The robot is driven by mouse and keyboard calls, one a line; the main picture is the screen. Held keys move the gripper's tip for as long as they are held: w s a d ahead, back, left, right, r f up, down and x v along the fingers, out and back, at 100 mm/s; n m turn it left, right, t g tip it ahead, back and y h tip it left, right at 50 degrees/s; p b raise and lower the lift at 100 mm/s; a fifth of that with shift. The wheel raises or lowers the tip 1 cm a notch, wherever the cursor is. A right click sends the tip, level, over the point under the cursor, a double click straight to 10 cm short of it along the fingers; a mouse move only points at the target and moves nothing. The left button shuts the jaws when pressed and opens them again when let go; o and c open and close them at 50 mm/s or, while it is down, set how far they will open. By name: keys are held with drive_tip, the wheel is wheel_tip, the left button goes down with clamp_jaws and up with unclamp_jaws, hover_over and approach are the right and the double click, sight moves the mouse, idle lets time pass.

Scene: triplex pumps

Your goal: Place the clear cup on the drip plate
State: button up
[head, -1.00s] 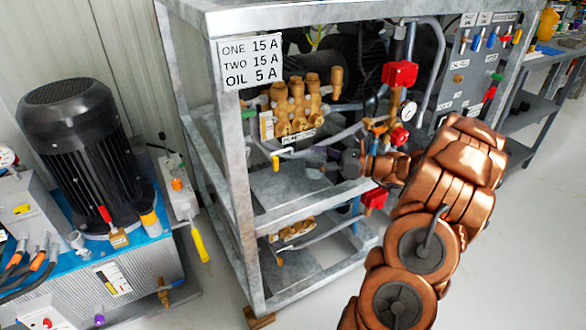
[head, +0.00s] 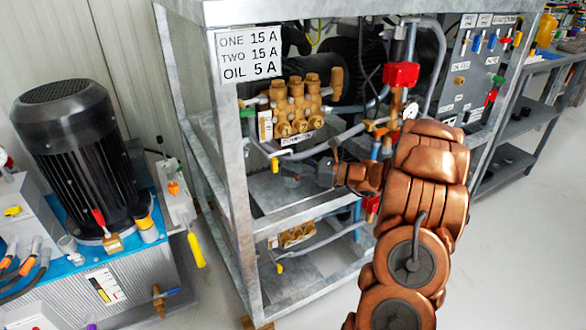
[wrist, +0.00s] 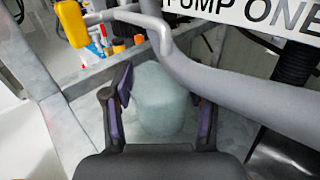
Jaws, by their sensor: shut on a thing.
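The clear cup (wrist: 160,98) is a pale, see-through greenish cup between the two dark fingers of my gripper (wrist: 162,112) in the wrist view. The fingers are shut on its sides. In the head view my gripper (head: 290,168) reaches into the metal frame, below the brass pump. The cup cannot be made out clearly there. A grey metal plate (head: 277,200), which looks like the drip plate, lies under the pump at the middle level of the frame. In the wrist view grey metal (wrist: 88,110) shows below the cup; I cannot tell whether they touch.
A grey hose (wrist: 210,80) crosses above and right of the cup, under the "PUMP ONE" label (wrist: 250,10). A yellow valve handle (wrist: 72,24) hangs at upper left. A frame post (head: 236,190) stands left of my gripper. The brass pump (head: 297,105) is above.

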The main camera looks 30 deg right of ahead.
drive_tip(key=o, duration=0.9)
drive_tip(key=shift+f, duration=0.15)
drive_tip(key=shift+o, duration=0.2)
drive_tip(key=shift+r, duration=0.2)
drive_tip(key=p+v, duration=0.4)
drive_tip(key=v, duration=0.7)
drive_tip(key=shift+r, duration=0.1)
drive_tip(key=shift+s+d, duration=0.3)
drive_tip(key=shift+s, duration=0.15)
